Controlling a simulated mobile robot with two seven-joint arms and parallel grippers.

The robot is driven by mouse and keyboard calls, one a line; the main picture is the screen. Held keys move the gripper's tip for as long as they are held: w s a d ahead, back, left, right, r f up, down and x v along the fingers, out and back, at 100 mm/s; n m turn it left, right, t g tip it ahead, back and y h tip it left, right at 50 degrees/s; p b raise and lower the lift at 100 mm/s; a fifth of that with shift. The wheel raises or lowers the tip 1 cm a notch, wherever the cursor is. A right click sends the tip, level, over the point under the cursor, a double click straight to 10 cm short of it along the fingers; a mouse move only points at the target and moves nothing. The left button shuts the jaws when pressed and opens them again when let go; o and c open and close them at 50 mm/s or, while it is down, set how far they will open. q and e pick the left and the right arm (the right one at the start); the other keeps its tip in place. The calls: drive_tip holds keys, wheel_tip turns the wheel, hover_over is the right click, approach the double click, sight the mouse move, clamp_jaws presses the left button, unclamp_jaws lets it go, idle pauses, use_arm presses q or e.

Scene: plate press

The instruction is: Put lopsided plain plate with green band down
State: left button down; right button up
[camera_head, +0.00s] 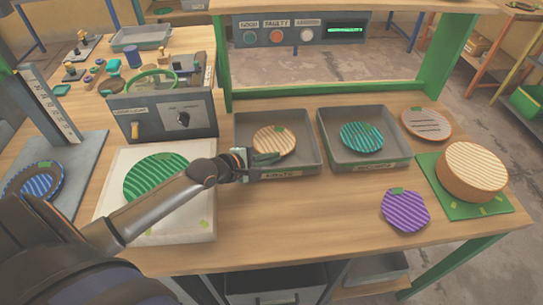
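A tan striped plate (268,136) with a green patch on its far rim is in the left grey tray (307,162). My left gripper (270,158) reaches over that tray's front left edge, with its fingers at the near rim of the tan plate. The fingers overlap the rim, and I cannot tell whether they are closed on it or whether the plate rests fully on the tray floor. My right gripper is not in view.
A teal plate (361,137) lies in the right grey tray (405,158). A green plate (152,174) lies on a white board under my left arm. A purple plate (405,211), a thick round tan block (470,173) and a grey-striped plate (427,123) are at right. The front middle is clear.

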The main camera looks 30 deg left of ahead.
use_arm(q)
drive_tip(key=shift+s+d+f, duration=0.1)
drive_tip(key=shift+f, duration=0.4)
drive_tip(key=c, duration=1.4)
unclamp_jaws()
drive_tip(key=shift+s+f, duration=0.1)
drive_tip(key=shift+f, duration=0.1)
drive_tip(key=shift+s+r, duration=0.15)
drive_tip(key=shift+r, duration=0.45)
drive_tip(key=v, duration=0.5)
drive_tip(key=p+v, duration=0.1)
drive_tip(key=v, duration=0.5)
drive_tip(key=shift+a+r, duration=0.25)
drive_tip(key=shift+r, duration=0.25)
